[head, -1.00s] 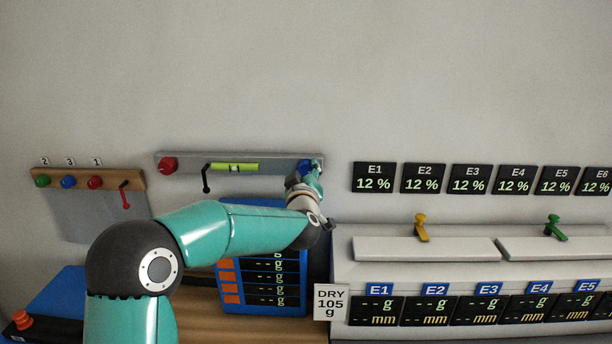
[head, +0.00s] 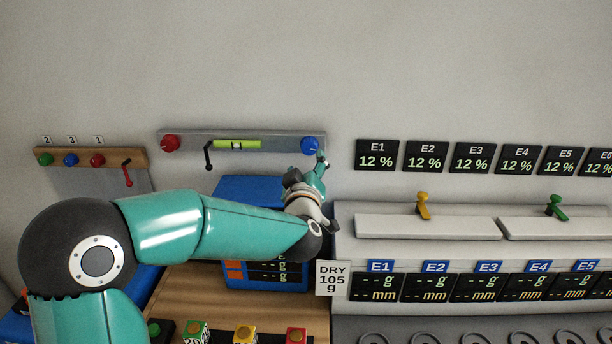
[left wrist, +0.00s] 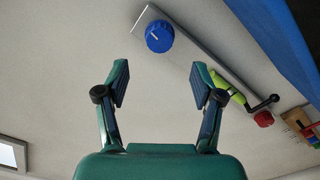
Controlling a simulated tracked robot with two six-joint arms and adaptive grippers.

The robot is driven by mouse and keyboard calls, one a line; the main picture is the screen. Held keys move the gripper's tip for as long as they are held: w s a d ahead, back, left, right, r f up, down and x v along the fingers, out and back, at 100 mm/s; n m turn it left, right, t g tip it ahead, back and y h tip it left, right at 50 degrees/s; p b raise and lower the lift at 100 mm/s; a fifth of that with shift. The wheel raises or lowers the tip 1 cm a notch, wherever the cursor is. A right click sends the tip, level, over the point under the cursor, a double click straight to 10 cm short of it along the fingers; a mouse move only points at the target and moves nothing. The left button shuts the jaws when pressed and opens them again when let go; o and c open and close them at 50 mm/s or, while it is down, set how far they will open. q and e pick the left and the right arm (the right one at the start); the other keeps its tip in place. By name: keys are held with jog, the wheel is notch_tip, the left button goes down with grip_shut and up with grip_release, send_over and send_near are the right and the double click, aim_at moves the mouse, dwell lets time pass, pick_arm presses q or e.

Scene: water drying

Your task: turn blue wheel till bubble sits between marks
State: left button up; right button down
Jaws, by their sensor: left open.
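The blue wheel (head: 310,145) is at the right end of a grey bar on the wall. It also shows in the left wrist view (left wrist: 159,36), with a white pointer line. The green-yellow level vial (head: 237,144) sits mid-bar; its bubble appears near the dark marks, but it is too small to tell exactly. A red wheel (head: 170,143) is at the bar's left end. My left gripper (head: 322,168) is just below the blue wheel, apart from it. In the left wrist view its open fingers (left wrist: 161,85) are empty, with the wheel beyond them. My right gripper is not in view.
A black crank lever (head: 208,156) hangs beside the vial. A wooden rack (head: 120,157) with coloured knobs is at left. A blue box (head: 250,187) stands below the bar. A white ledge (head: 425,228) with yellow and green levers is at right. The wall above is clear.

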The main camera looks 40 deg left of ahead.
pick_arm(q)
jog(key=v, duration=0.3)
jog(key=shift+s+d, duration=0.2)
jog(key=shift+s, duration=0.1)
jog(key=shift+f, duration=0.1)
